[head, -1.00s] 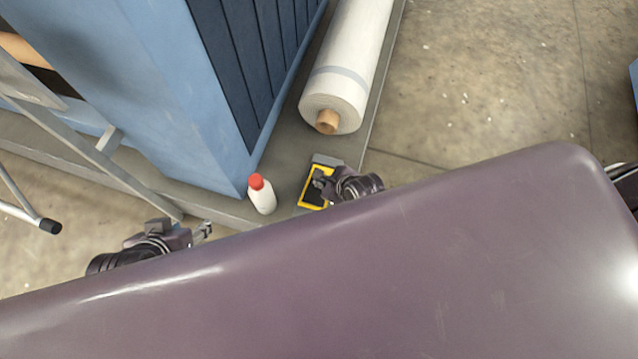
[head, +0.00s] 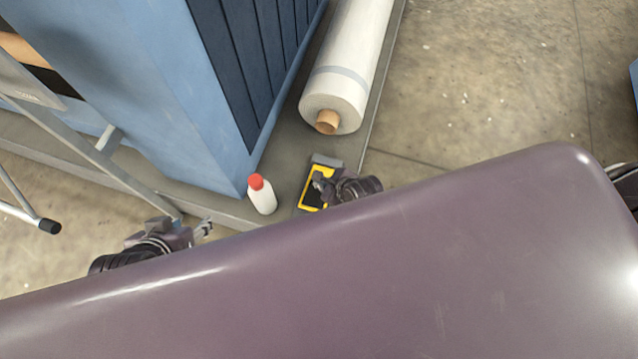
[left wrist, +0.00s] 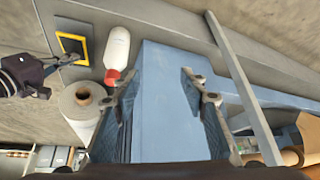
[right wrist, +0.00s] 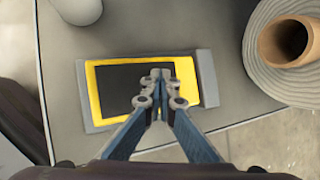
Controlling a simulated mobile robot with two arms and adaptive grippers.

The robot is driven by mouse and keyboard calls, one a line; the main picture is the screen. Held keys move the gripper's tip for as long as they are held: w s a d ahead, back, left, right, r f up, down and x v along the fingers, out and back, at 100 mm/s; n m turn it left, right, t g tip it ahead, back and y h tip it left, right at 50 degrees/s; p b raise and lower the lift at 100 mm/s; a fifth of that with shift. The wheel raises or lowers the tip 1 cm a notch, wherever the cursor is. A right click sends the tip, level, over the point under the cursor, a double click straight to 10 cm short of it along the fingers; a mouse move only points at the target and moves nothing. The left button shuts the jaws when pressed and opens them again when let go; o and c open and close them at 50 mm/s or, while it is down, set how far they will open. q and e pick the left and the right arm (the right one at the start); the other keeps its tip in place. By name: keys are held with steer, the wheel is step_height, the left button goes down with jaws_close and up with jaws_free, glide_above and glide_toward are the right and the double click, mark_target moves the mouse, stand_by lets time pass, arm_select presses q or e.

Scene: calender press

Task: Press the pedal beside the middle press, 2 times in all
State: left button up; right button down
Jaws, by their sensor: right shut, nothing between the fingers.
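The pedal (head: 312,194) has a black pad in a yellow frame on a grey base. It lies on the grey plinth beside the blue press (head: 190,90). In the right wrist view the pedal (right wrist: 110,78) lies under my right gripper (right wrist: 160,76), which is shut and empty, its tips over the black pad. I cannot tell whether the tips touch the pad. In the head view my right gripper (head: 318,180) partly covers the pedal. My left gripper (left wrist: 200,85) is open and empty in the left wrist view, away from the pedal (left wrist: 73,46).
A white bottle with a red cap (head: 262,195) stands just left of the pedal. A large white roll (head: 340,85) with a cardboard core lies behind it. A metal ladder (head: 90,150) stands at the left. Open concrete floor (head: 480,80) is at the right.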

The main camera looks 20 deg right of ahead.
arm_select(q)
steer(key=shift+w+d+r, duration=0.1)
steer(key=shift+w+r, duration=0.15)
steer(key=shift+w, duration=0.25)
arm_select(e)
steer(key=shift+s+f, duration=0.15)
steer(key=shift+f, duration=0.1)
arm_select(q)
steer(key=shift+w+d+r+t, duration=0.15)
steer(key=shift+w+t, duration=0.15)
steer(key=shift+t, duration=0.1)
arm_select(e)
steer(key=shift+s+f, duration=0.1)
steer(key=shift+f, duration=0.2)
steer(key=shift+r+p, duration=0.45)
steer(key=shift+r, duration=0.05)
steer(key=shift+w+r+p, duration=0.25)
steer(key=shift+r+p, duration=0.15)
steer(key=shift+p, duration=0.05)
steer(key=shift+r, duration=0.2)
steer(key=shift+w+d+r+p, duration=0.2)
steer(key=shift+r+p, duration=0.3)
steer(key=shift+p, duration=0.35)
arm_select(q)
steer(key=s+a+f+g, duration=0.2)
steer(key=s+f+g, duration=0.1)
steer(key=s, duration=0.3)
steer(key=shift+g+y, duration=0.3)
arm_select(e)
steer(key=shift+w+r, duration=0.1)
